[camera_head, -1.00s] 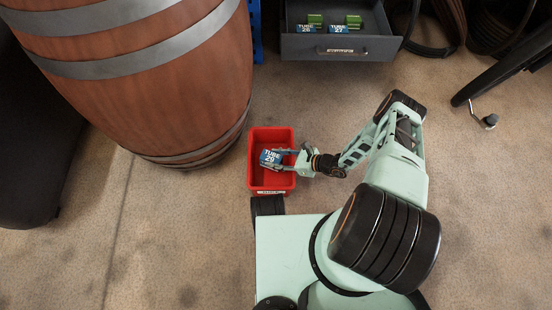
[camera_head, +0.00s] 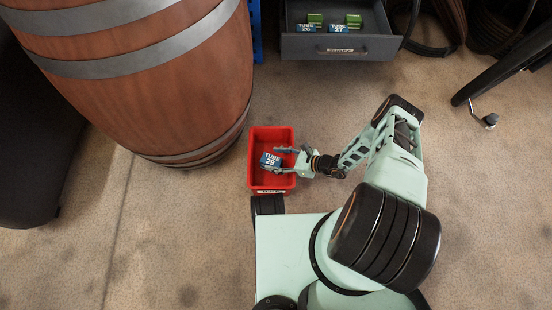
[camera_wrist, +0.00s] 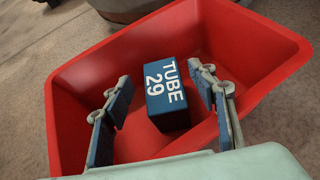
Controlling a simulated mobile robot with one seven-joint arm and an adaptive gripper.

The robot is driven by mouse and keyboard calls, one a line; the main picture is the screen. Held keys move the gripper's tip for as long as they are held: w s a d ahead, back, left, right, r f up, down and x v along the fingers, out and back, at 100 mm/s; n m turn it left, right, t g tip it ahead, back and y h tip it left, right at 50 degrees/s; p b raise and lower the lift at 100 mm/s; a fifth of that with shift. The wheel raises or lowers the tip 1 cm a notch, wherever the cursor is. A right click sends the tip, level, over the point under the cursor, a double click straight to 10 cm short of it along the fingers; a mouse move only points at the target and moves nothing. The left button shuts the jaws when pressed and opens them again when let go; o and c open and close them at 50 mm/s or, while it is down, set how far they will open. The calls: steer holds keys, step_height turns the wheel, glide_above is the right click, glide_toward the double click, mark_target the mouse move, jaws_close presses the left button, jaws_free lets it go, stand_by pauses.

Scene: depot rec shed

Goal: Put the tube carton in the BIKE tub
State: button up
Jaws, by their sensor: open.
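The blue tube carton marked "TUBE 29" (camera_head: 271,160) lies inside the red tub (camera_head: 257,184) on the floor. In the wrist view the carton (camera_wrist: 168,97) rests on the floor of the tub (camera_wrist: 85,78), apart from the tub's walls. My gripper (camera_head: 280,160) is over the tub's right side with its fingers spread. In the wrist view my gripper (camera_wrist: 160,105) has one blue-padded finger on each side of the carton, with gaps between. The label on the tub's front is too small to read.
A large wooden barrel (camera_head: 150,75) stands close on the tub's upper left. An open grey drawer (camera_head: 340,46) at the top holds tube cartons 26 (camera_head: 307,28) and 27 (camera_head: 339,28). A black chair leg (camera_head: 500,72) is at the upper right. The floor left of the tub is bare.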

steer(key=shift+r, duration=0.55)
steer(key=p+v, duration=0.3)
steer(key=v, duration=0.9)
